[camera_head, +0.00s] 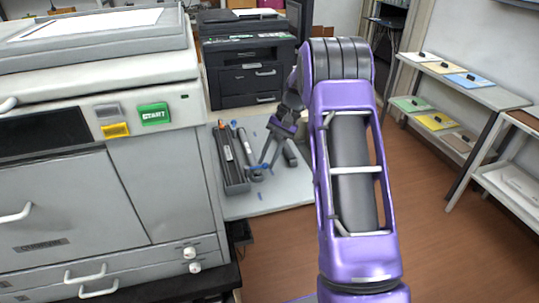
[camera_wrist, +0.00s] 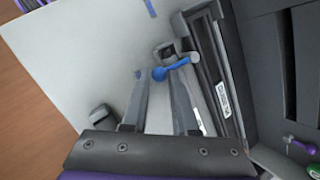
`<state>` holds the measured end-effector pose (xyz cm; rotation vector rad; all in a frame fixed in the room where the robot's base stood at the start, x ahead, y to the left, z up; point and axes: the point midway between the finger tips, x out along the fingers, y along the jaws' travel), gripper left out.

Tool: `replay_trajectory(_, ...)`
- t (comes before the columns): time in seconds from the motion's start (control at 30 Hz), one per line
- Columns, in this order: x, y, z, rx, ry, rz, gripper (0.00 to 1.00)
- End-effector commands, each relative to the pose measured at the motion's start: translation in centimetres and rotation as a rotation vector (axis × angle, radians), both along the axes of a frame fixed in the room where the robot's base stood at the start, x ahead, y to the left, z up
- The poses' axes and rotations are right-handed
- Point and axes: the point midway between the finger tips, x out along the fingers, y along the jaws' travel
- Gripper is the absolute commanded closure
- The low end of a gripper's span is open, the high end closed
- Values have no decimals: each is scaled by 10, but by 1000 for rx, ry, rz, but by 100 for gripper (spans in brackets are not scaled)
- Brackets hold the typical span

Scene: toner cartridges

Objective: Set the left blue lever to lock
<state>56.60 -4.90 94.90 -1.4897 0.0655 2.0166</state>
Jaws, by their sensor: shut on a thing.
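A blue lever (camera_wrist: 180,64) with a round knob shows in the wrist view at the end of a grey cartridge part (camera_wrist: 164,50). My gripper (camera_wrist: 158,74) has its two fingertips on either side of the knob and is shut on it. In the head view my gripper (camera_head: 262,163) reaches down to the table, with blue showing at its tips. A long dark cartridge in a tray (camera_head: 235,186) lies to its left, and a slimmer cartridge (camera_head: 244,145) lies between them. Lock markings are too small to read.
A short dark piece (camera_head: 291,153) lies on the grey table (camera_head: 285,190) to the right of my gripper. A large copier (camera_head: 165,180) stands at the left, and a black printer (camera_head: 245,70) stands behind. Shelves (camera_head: 470,85) line the right wall.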

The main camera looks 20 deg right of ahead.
Motion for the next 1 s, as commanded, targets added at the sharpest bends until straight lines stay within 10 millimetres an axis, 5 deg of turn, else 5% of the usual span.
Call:
replay_trajectory(0.67,1,4,-5,5,12,68,100)
replay_trajectory(0.7,1,4,-5,5,12,68,68)
replay_trajectory(0.8,1,4,-5,4,11,67,50)
replay_trajectory(0.87,2,4,-5,5,10,67,41)
replay_trajectory(1.0,2,3,-3,2,7,65,41)
